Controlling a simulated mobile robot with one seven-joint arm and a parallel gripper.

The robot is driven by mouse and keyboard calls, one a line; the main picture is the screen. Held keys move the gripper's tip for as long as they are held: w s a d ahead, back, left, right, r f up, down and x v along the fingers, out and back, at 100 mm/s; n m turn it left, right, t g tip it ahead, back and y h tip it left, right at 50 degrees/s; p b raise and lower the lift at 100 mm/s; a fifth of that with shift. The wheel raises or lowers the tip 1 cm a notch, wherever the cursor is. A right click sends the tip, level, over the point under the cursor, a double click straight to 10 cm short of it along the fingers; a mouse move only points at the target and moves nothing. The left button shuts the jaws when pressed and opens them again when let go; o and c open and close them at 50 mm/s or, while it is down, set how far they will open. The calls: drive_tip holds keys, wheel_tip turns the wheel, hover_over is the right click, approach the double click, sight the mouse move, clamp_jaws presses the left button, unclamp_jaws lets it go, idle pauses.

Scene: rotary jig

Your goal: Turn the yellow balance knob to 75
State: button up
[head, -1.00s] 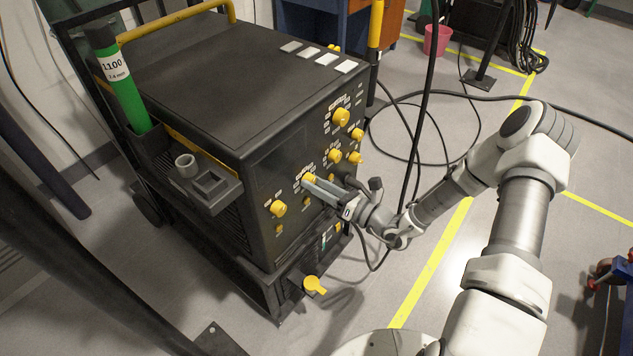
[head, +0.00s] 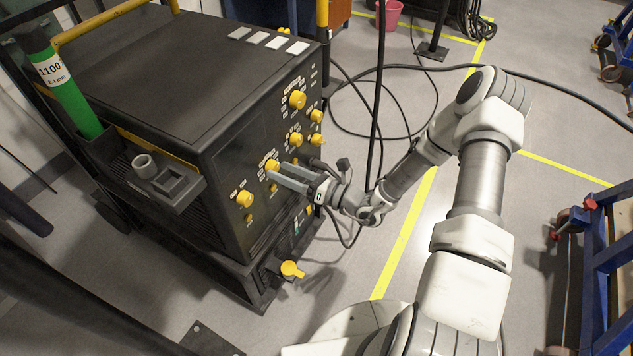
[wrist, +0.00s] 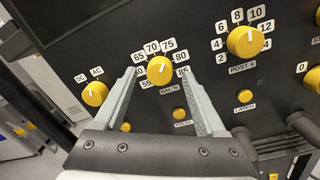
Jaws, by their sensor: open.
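The yellow balance knob (wrist: 160,70), marked BAL %, sits on the dark front panel with labels from 55 to 85 around it. Its white mark points up, roughly between the 70 and 75 labels; I cannot read it exactly. It also shows in the head view (head: 272,165). My gripper (wrist: 159,72) is open, with one finger to the left and one to the right of the knob. I see a gap on each side, and cannot tell how deep the fingertips reach. In the head view my gripper (head: 276,171) is at the panel by this knob.
The DC/AC knob (wrist: 95,93) is at left and the larger POST s knob (wrist: 245,40) at upper right. Small yellow PULSE (wrist: 182,114) and LATCH (wrist: 244,96) buttons lie below. Cables (head: 385,110) hang and lie right of the machine.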

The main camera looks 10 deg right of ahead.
drive_tip(key=p+v, duration=0.1)
drive_tip(key=v, duration=1.5)
drive_tip(key=shift+s, duration=0.15)
drive_tip(key=s+d+r+n+g+h+p, duration=0.15)
drive_tip(key=s+r+n+h+p, duration=0.35)
drive_tip(key=r, duration=0.8)
drive_tip(key=r+n+g+h+p, duration=0.25)
drive_tip(key=r+n, duration=0.35)
drive_tip(key=r, duration=0.6)
drive_tip(key=s+r+n+g+h+p, duration=0.2)
drive_tip(key=s+r+n+h+p, duration=0.3)
drive_tip(key=r, duration=0.8)
drive_tip(key=s+a+r+n+t+h, duration=0.1)
drive_tip(key=s+n, duration=0.4)
drive_tip(key=n, duration=0.9)
wheel_tip(320, 180, up, 3)
drive_tip(key=shift+a+f+n+h+b, duration=0.1)
drive_tip(key=shift+a+n+h+b, duration=0.2)
drive_tip(key=shift+h, duration=0.45)
